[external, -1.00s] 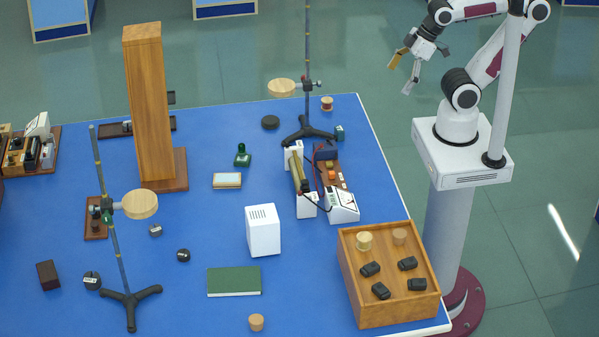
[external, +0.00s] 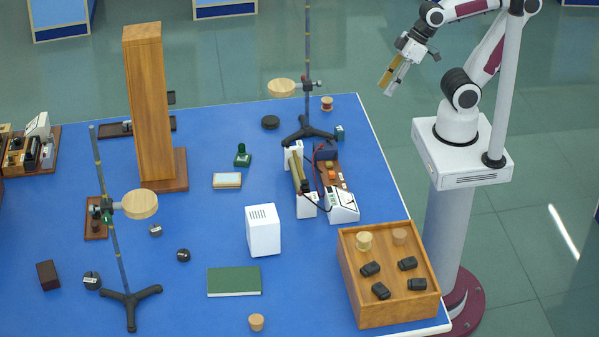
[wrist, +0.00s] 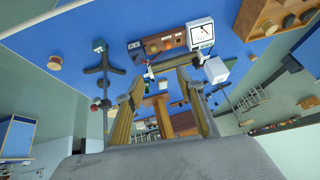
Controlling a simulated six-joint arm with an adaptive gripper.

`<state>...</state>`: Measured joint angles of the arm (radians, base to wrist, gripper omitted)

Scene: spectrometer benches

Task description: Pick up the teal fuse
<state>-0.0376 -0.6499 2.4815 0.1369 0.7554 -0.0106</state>
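A small teal block with a pale mark (external: 339,132) lies on the blue table near its far right edge, beside the foot of the rear stand. It is the one piece I see that fits the teal fuse; its exact shape is too small to tell. It also shows in the wrist view as a teal block (wrist: 99,45) at upper left. My gripper (external: 387,86) is in the air beyond the table's right edge, apart from the block. In the wrist view its fingers (wrist: 160,82) are spread with nothing held between them.
The rear stand (external: 307,120) with its tripod foot is close to the teal block. A reddish spool (external: 327,103) lies behind it. A board with a meter (external: 342,206) and wires is in front. A wooden tray (external: 391,312) stands at the near right corner.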

